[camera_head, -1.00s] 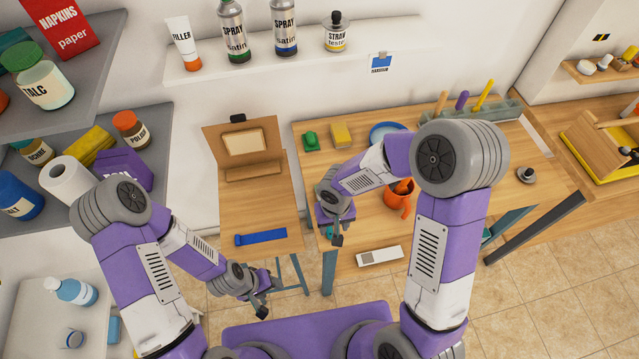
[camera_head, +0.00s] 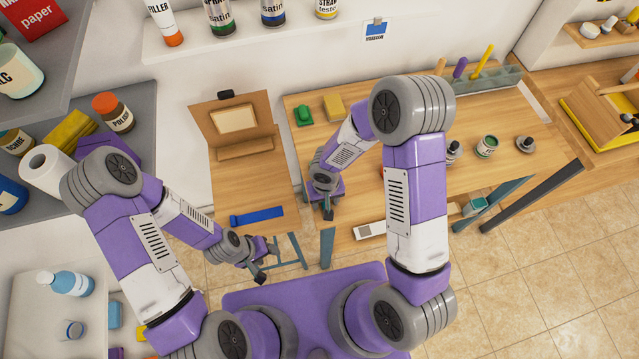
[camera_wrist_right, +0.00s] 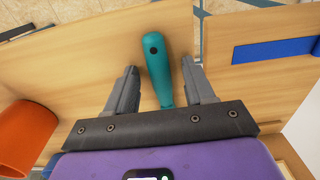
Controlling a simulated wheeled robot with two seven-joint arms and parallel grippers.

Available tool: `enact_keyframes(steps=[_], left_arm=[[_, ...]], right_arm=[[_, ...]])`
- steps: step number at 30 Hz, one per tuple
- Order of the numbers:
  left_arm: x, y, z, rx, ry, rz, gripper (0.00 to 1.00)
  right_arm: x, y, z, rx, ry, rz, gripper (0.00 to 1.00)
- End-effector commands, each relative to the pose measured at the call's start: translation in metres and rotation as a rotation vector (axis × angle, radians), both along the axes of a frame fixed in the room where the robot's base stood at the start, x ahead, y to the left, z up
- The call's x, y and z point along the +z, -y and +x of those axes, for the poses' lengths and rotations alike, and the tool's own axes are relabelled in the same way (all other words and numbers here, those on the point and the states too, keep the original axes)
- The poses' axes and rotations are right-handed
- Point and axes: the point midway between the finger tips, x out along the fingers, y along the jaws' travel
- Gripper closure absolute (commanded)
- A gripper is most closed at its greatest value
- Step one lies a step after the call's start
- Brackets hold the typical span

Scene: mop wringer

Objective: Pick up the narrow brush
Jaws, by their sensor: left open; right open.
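A teal handle (camera_wrist_right: 156,60), which I take to be the narrow brush, lies on the wooden table in the right wrist view. It runs between the fingers of my right gripper (camera_wrist_right: 160,75), with a gap on each side. Its bristles do not show, and the head view hides it behind my right arm. My right gripper is open, low over the table's left front edge in the head view (camera_head: 327,208). My left gripper (camera_head: 264,263) is open and empty, below the front of the small easel desk.
An orange cup (camera_wrist_right: 22,138) stands left of my right gripper in the wrist view. A blue tool (camera_head: 257,216) lies on the easel desk (camera_head: 235,192). Jars (camera_head: 487,146) stand at the right of the table. A white block (camera_head: 369,231) is near its front edge.

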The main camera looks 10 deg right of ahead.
Motion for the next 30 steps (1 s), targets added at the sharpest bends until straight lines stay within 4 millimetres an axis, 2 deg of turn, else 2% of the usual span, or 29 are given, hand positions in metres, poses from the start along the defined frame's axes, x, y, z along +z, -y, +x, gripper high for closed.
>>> enact_keyframes(steps=[3, 4, 14, 23, 26, 30], left_arm=[[0.000, 0.000, 0.000, 0.000, 0.000, 0.000, 0.48], [0.000, 0.000, 0.000, 0.000, 0.000, 0.000, 0.48], [0.000, 0.000, 0.000, 0.000, 0.000, 0.000, 0.48], [0.001, 0.000, 0.000, 0.000, 0.000, 0.000, 0.48], [0.003, 0.000, 0.000, 0.000, 0.000, 0.000, 0.48], [0.009, 0.000, 0.000, 0.000, 0.000, 0.000, 0.48]], right_arm=[[0.001, 0.000, 0.000, 0.000, 0.000, 0.000, 0.47], [0.001, 0.000, 0.000, 0.000, 0.000, 0.000, 0.50], [0.001, 0.000, 0.000, 0.000, 0.000, 0.000, 1.00], [0.003, 0.000, 0.000, -0.001, 0.001, 0.001, 1.00], [0.014, 0.000, 0.001, -0.003, 0.003, 0.000, 1.00], [0.042, 0.000, 0.001, -0.004, 0.005, 0.002, 1.00]])
